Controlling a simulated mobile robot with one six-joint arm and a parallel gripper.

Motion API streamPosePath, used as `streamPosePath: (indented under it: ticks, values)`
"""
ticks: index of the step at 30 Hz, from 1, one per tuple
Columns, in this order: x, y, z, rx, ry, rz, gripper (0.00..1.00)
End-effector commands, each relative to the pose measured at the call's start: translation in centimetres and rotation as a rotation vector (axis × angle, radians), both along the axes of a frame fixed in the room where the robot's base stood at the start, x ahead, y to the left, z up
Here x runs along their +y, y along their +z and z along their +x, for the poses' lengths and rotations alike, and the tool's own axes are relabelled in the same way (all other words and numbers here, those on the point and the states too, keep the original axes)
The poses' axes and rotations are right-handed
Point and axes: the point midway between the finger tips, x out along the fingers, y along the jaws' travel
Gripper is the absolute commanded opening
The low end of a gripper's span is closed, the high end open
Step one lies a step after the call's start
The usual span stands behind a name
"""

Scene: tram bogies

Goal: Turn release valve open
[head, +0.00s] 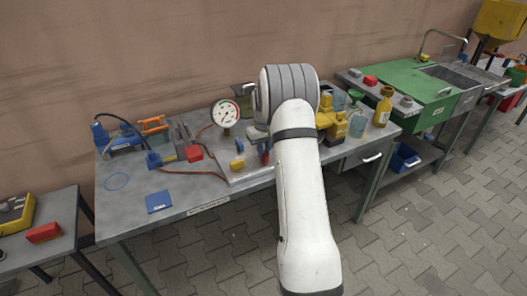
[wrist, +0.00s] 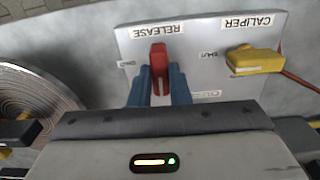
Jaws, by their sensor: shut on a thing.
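The release valve has a red handle (wrist: 158,56) on a light grey panel (wrist: 205,50), below an upside-down RELEASE label (wrist: 158,30) in the wrist view. The handle runs up and down in that picture. My gripper (wrist: 160,75) has its two blue fingers on either side of the handle and is shut on it. A small SHUT label is left of the handle; another small label, hard to read, is to its lower right. In the head view my arm hides most of my gripper and the valve.
A yellow caliper handle (wrist: 255,60) lies sideways on the same panel, close to the right. A pressure gauge (head: 225,114) stands on the workbench (head: 118,205) near the panel. Yellow tools and bottles stand right of my arm. The bench's front left is mostly clear.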

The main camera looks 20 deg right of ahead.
Motion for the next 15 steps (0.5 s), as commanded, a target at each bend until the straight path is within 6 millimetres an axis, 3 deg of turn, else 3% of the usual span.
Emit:
streamPosePath:
  ticks: [15]
  values:
    - [-0.01,0.08,0.06,-0.002,0.048,-0.001,0.00]
